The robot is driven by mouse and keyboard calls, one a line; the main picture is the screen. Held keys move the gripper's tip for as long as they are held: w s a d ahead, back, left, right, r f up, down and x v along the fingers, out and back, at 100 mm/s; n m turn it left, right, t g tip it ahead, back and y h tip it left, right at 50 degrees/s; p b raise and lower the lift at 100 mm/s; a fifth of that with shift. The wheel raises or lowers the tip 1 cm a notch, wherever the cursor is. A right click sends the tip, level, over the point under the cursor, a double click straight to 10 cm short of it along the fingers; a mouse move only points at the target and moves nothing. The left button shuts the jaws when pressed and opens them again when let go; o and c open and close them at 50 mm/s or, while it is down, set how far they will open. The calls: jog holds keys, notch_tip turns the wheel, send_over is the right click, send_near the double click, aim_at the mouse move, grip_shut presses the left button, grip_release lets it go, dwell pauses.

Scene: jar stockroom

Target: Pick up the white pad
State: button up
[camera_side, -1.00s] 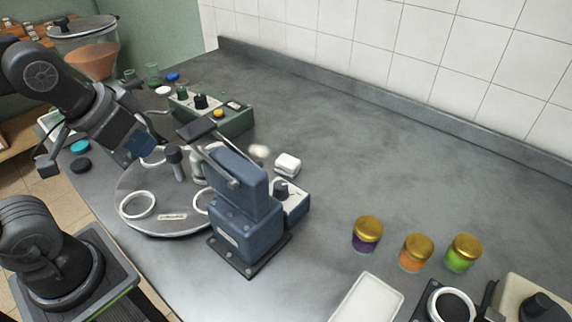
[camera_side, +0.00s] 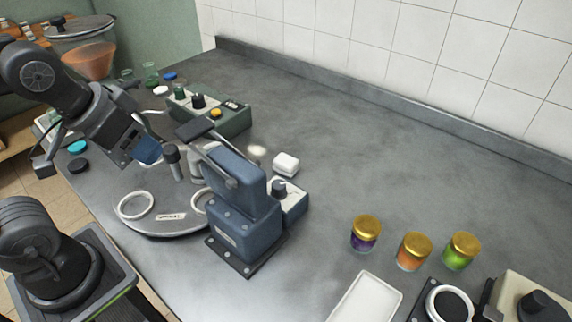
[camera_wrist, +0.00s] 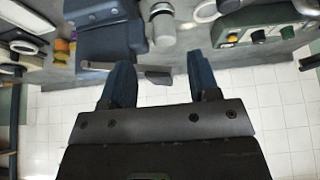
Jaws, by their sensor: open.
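A small white block (camera_side: 285,164), the thing that looks most like the white pad, lies on the grey counter behind the blue press (camera_side: 240,210). It is close to the press's small control box. My gripper (camera_side: 147,151) is left of it, above the round turntable (camera_side: 165,228), and apart from the block. In the wrist view my gripper's two blue fingers stand wide apart with nothing held between them (camera_wrist: 161,82). I cannot make out the white block in the wrist view.
The press and its dark post (camera_side: 172,160) stand between my gripper and the block. A green control box (camera_side: 235,120) is behind. Several jars, including a purple one (camera_side: 365,232), and a white tray (camera_side: 362,300) are at front right. The counter right of the block is clear.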

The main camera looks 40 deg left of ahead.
jog(key=o, duration=0.4)
jog(key=w+r+n+g, duration=0.2)
jog(key=w+r+n, duration=0.4)
jog(key=w+r, duration=0.35)
jog(key=n+g, duration=0.4)
jog(key=n, duration=0.9)
send_over(286, 159)
notch_tip(286, 159, down, 5)
jog(key=f, duration=2.1)
jog(key=shift+a+f, duration=0.2)
jog(key=shift+f, duration=0.15)
jog(key=shift+d+f, duration=0.2)
jog(key=shift+f, duration=2.7)
